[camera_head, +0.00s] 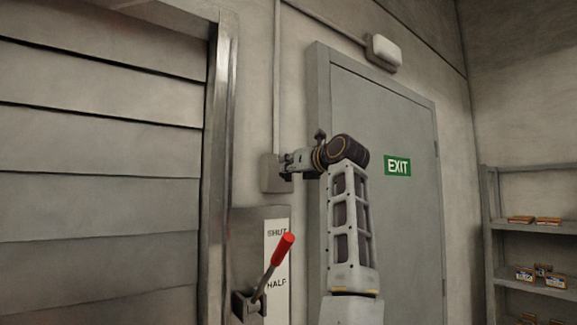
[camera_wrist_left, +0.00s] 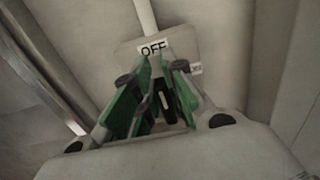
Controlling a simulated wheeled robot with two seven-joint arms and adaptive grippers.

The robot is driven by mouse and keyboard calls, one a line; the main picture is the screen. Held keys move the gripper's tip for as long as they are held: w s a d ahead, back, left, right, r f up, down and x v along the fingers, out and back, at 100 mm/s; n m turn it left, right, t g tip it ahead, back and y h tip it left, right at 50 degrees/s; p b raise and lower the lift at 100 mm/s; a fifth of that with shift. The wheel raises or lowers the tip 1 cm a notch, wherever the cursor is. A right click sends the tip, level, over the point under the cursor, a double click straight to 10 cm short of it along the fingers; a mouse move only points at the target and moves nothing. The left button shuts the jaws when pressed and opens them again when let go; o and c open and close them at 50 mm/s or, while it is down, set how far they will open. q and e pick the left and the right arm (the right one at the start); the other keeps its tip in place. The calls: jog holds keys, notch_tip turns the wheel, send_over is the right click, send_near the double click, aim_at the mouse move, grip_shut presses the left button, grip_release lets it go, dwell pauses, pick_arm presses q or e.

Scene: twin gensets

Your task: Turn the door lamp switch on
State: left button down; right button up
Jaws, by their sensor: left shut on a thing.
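The door lamp switch is a grey box (camera_head: 270,174) on the wall left of the grey door, with a conduit running up from it. In the left wrist view the box (camera_wrist_left: 186,48) shows an OFF label at its top and a smaller, unreadable label at the right. My left gripper (camera_head: 285,166) is at the box's right side. In the wrist view its green-padded fingers (camera_wrist_left: 162,68) are shut on a black switch lever (camera_wrist_left: 164,103), partly hidden between them. The lamp (camera_head: 383,52) above the door looks unlit. My right gripper is not in view.
Below the switch, a red-handled lever (camera_head: 283,250) sticks out beside a SHUT/HALF plate (camera_head: 275,262). A slatted shutter (camera_head: 100,170) fills the left. The door (camera_head: 400,220) bears an EXIT sign (camera_head: 397,166). A shelf (camera_head: 530,227) with small boxes stands right.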

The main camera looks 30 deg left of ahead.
pick_arm(q)
jog(key=shift+m, duration=0.4)
jog(key=shift+w+d+m+p, duration=0.15)
jog(key=shift+w+m+p, duration=0.15)
jog(key=shift+m+p, duration=0.6)
jog(key=m, duration=0.5)
jog(key=w+f+m, duration=0.1)
jog(key=m, duration=0.4)
jog(key=f+m, duration=0.1)
jog(key=m, duration=0.4)
jog(key=shift+w+d+f, duration=0.2)
jog(key=shift+w+d, duration=0.15)
jog(key=shift+m, duration=0.4)
jog(key=c, duration=1.5)
grip_release()
jog(key=shift+o, duration=0.2)
